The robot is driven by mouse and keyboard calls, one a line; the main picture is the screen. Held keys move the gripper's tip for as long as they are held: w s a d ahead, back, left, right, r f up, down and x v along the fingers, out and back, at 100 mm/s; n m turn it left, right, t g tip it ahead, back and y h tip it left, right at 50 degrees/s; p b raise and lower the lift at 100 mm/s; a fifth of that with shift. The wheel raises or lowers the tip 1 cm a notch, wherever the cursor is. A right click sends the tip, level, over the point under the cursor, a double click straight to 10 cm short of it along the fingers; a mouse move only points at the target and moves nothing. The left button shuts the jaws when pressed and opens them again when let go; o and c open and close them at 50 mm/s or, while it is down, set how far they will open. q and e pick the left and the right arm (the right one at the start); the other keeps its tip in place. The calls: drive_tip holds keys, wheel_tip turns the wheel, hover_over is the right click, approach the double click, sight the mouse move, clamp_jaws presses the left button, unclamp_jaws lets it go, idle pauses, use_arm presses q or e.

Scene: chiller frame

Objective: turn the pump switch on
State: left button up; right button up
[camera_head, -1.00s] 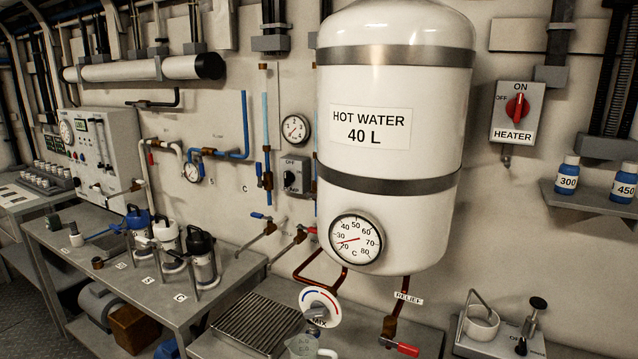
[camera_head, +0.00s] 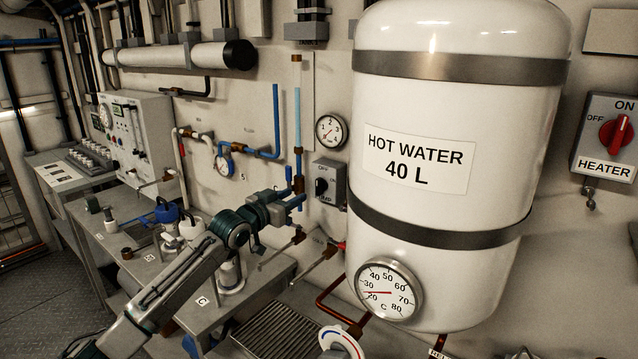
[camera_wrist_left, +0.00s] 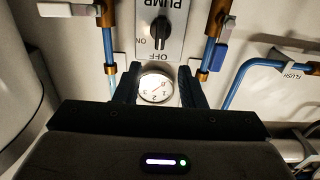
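The pump switch (camera_head: 321,187) is a black knob on a grey box (camera_head: 337,172) on the wall, left of the hot water tank. In the left wrist view the picture is upside down and the knob (camera_wrist_left: 160,30) stands lengthwise in line with the OFF label. My left gripper (camera_head: 297,203) is just left of and in front of the box in the head view. Its two dark fingers (camera_wrist_left: 160,82) are apart with nothing seen between them but a gauge on the wall behind. The knob lies beyond the fingertips. My right gripper is not in view.
The white tank (camera_head: 450,110) bulges out close right of the switch. Blue-and-copper pipes (camera_head: 298,130) run beside the box, with a pressure gauge (camera_head: 330,131) above it. Valve handles (camera_head: 318,266) stick out below. A bench (camera_head: 180,312) with pump bottles stands lower left.

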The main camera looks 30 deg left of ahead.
sight(317, 184)
use_arm(q)
drive_tip(key=w, duration=0.3)
drive_tip(key=w+p, duration=0.1)
drive_tip(key=w, duration=0.2)
drive_tip(key=w+p, duration=0.1)
drive_tip(key=w, duration=0.2)
drive_tip(key=shift+w+d, duration=0.15)
drive_tip(key=shift+d, duration=0.2)
drive_tip(key=shift+w+f, duration=0.1)
drive_tip(key=shift+w, duration=0.05)
drive_tip(key=shift+c, duration=0.7)
clamp_jaws()
